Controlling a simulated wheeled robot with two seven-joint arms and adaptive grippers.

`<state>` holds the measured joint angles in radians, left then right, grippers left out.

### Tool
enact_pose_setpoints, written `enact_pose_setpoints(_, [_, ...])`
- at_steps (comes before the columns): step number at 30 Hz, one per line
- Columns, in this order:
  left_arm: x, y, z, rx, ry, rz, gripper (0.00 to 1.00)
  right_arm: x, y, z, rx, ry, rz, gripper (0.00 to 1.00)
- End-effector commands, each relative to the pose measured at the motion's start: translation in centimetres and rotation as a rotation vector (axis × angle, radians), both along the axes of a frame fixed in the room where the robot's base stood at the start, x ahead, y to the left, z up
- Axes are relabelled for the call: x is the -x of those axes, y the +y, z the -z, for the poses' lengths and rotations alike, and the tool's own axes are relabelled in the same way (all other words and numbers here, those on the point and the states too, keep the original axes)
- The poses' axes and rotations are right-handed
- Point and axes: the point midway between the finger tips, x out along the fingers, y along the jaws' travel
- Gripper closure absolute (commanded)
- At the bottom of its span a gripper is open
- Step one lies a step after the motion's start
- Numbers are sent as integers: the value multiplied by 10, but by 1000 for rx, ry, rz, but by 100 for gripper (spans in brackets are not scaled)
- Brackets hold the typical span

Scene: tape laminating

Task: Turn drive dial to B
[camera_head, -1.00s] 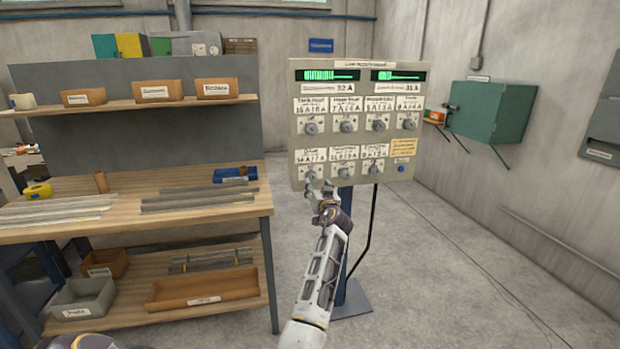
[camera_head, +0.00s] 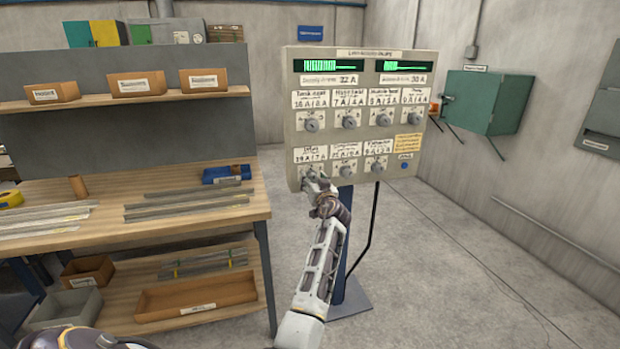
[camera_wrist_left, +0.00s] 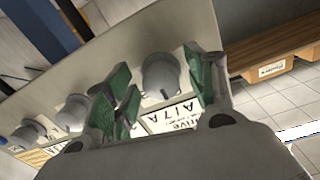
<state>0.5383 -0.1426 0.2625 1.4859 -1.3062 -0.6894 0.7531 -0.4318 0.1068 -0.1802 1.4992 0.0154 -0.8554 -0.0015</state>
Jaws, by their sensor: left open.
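The grey control panel (camera_head: 362,128) stands on a post, with an upper and a lower row of round knobs under labels. The drive dial is the lower-left knob; in the left wrist view the grey dial (camera_wrist_left: 160,76) sits beside a label reading "Drive". My left gripper (camera_head: 312,182) is at that knob and mostly covers it in the head view. In the left wrist view its green-padded fingers (camera_wrist_left: 163,88) are open, one on each side of the dial, with gaps showing. The dial's pointer direction cannot be made out. My right gripper is not in view.
Neighbouring knobs (camera_head: 345,170) sit close to the right of the drive dial on the panel. A wooden workbench (camera_head: 90,206) with metal strips and a shelf of labelled boxes stands at the left. A green wall cabinet (camera_head: 490,102) hangs at the right. The floor right of the post is clear.

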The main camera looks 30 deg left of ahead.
Motion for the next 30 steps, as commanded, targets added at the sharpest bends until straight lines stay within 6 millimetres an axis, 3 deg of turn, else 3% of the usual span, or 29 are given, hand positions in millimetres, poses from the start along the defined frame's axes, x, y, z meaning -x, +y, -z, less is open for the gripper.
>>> enact_pose_setpoints(15, [0,-2,0,0,0,-1,46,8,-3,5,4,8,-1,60])
enact_pose_setpoints(25, [0,-2,0,0,0,0,89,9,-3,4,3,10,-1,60])
enact_pose_setpoints(30, [0,-2,0,-1,1,-1,91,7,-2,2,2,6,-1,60])
